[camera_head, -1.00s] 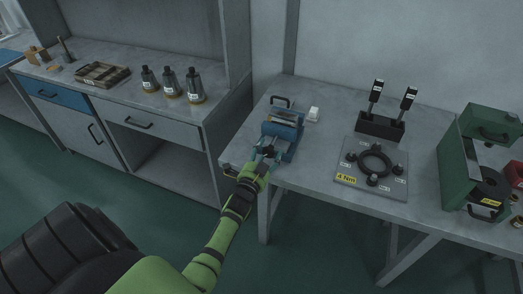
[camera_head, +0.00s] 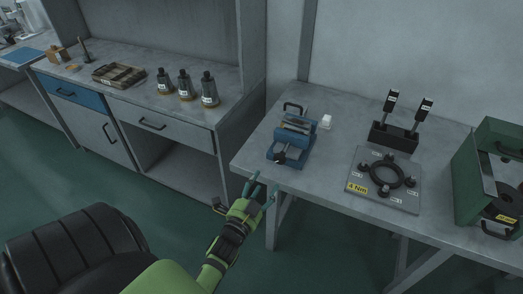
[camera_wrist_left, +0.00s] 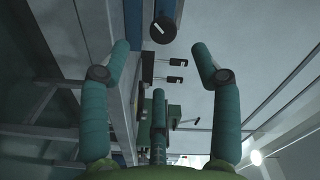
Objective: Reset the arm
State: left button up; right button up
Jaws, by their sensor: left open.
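My left gripper (camera_head: 260,188) is green with teal fingers spread apart and nothing between them. It is in front of the right table's near edge, in the lower middle of the head view. The blue vise (camera_head: 291,141) stands on that table, beyond the gripper and apart from it. In the left wrist view, the two open fingers of my left gripper (camera_wrist_left: 161,55) frame the picture from both sides. A round black knob (camera_wrist_left: 163,29) shows beyond the fingertips. My right gripper is not in view.
Green floor lies open in front.

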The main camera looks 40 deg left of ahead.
pick_arm(q)
jog(key=s+d+f+n+g+h, duration=0.1)
jog(key=s+d+f+g, duration=0.25)
jog(key=f, duration=0.55)
jog(key=s+d+f+n+g+h, duration=0.1)
jog(key=s+d+f+g+h, duration=0.2)
jog(key=f, duration=0.5)
jog(key=s+d+f+n+g, duration=0.1)
jog(key=s+d+f, duration=0.25)
jog(key=f, duration=0.55)
jog(key=s+f+n+g, duration=0.1)
jog(key=s+f+g, duration=0.3)
jog(key=s, duration=0.9)
jog(key=s+f+n+g, duration=0.2)
jog(key=s+f+g, duration=0.3)
jog(key=s+f, duration=0.5)
jog(key=s, duration=0.4)
jog(key=shift+s+d, duration=0.15)
jog(key=shift+d, duration=0.25)
jog(key=shift+c, duration=0.4)
